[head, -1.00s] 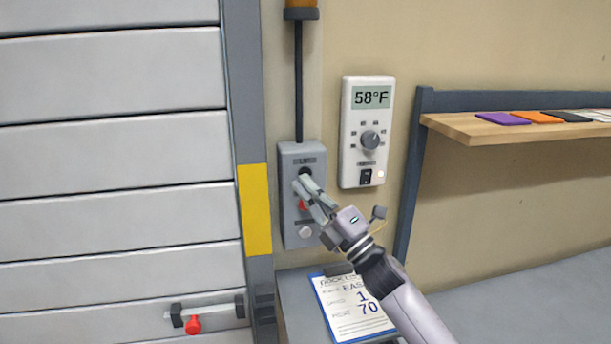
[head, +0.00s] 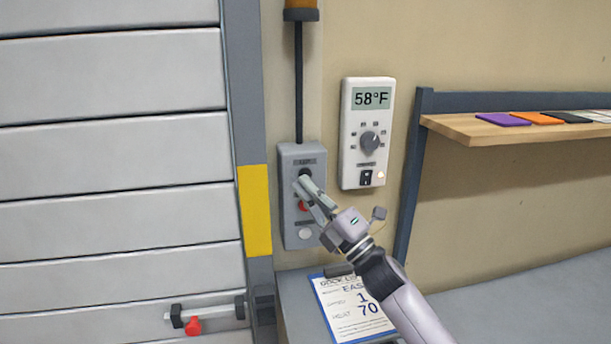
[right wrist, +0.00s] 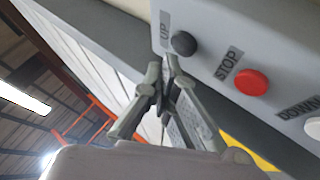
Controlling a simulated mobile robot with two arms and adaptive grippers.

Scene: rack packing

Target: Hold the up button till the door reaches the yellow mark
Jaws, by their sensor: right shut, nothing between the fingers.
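The grey control box (head: 290,225) is on the wall right of the door frame. The right wrist view shows its black UP button (right wrist: 183,44), red STOP button (right wrist: 251,82) and pale DOWN button (right wrist: 314,127). My right gripper (head: 302,182) is shut and empty, its fingertips close to the UP button; whether they touch it I cannot tell. The fingers also show in the right wrist view (right wrist: 165,68). The white panelled door (head: 110,160) fills the left; its bottom edge is not clearly visible. The yellow mark (head: 255,210) is on the door frame. My left gripper is out of view.
A thermostat panel (head: 367,110) reading 58°F is right of the box. A wooden shelf (head: 470,130) with coloured cards is farther right. A clipboard (head: 350,310) lies below the box, partly behind my arm. A red-knobbed latch (head: 193,326) is low on the door.

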